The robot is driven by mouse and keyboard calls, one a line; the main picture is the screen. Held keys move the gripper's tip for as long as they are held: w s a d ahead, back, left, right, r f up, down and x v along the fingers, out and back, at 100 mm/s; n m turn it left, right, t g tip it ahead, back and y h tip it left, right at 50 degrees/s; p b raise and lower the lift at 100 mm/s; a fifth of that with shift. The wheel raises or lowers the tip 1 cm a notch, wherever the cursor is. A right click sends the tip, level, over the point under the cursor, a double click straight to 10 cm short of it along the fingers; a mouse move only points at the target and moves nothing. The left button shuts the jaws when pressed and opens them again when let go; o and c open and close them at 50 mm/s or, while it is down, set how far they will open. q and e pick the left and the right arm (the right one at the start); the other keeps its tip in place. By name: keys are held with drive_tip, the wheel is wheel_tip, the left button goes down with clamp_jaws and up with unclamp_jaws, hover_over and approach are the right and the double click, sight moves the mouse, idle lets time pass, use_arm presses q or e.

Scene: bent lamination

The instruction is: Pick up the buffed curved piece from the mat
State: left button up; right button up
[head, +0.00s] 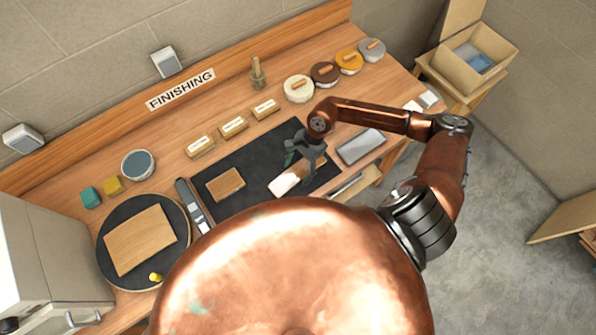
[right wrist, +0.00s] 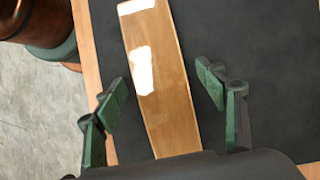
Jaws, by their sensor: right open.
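The curved wooden piece (right wrist: 172,85), glossy with bright highlights, lies on the dark mat (right wrist: 240,40) in the right wrist view. In the head view the piece (head: 287,182) lies near the front right of the mat (head: 251,158), partly hidden by my right gripper (head: 303,158). The right gripper (right wrist: 163,92) is open, with its green-padded fingers on either side of the piece. A gap shows between each finger and the piece in the wrist view. I cannot tell how high the fingers are above the mat. My left gripper is not in view.
A brown block (head: 225,184) lies on the mat's left part. Left of it are a dark long tool (head: 193,205) and a round turntable (head: 179,211) bearing a wooden board (head: 139,240). A grey tray (head: 361,146) lies right of the mat. Several labelled blocks and round pads line the back.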

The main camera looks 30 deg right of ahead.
drive_tip(key=c, duration=1.3)
drive_tip(key=shift+r, duration=0.15)
